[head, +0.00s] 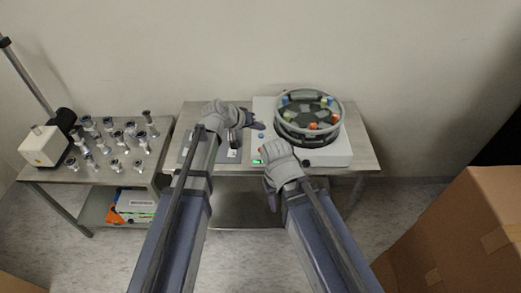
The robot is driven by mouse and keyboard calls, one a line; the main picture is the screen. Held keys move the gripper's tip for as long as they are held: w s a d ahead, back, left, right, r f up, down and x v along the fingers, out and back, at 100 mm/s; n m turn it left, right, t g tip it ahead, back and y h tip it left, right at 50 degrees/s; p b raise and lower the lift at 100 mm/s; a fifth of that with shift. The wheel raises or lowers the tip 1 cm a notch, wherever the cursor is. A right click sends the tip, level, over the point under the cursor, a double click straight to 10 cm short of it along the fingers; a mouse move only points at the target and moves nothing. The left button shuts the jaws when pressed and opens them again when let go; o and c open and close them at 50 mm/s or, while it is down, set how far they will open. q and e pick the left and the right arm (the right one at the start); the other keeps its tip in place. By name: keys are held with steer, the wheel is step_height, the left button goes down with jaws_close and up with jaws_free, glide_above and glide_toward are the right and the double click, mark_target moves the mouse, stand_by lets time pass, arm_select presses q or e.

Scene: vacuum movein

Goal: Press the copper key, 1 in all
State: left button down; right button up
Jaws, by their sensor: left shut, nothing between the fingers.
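The white machine (341,153) with a round dark rotor (307,131) stands on the right part of the metal table. A blue button (261,136) and a small green display (257,162) show on its left front. A small orange-brown spot (261,149) lies between them, against my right wrist; I cannot tell whether it is the copper key. My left gripper (259,125) is shut and empty, just above the blue button in the picture. My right gripper (273,203) hangs in front of the table edge; its fingers are too small to read.
A second metal table (50,174) on the left holds a white device (43,146) and several metal fittings (117,165). A dark flat item (188,148) lies partly behind my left arm. A cardboard box (470,235) stands at the right.

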arm_select(q)
steer(key=b, duration=0.8)
glide_above(259, 153)
steer(key=shift+w+f, duration=0.1)
steer(key=shift+f, duration=4.1)
steer(key=shift+f, duration=0.1)
steer(key=shift+f+b, duration=0.3)
steer(key=shift+b, duration=0.1)
steer(key=shift+f+b, duration=0.45)
steer(key=shift+f, duration=0.05)
steer(key=shift+r, duration=0.15)
steer(key=shift+r+p, duration=0.75)
steer(key=shift+p, duration=0.15)
steer(key=shift+r, duration=0.1)
step_height(259, 153, up, 5)
steer(key=p, duration=0.5)
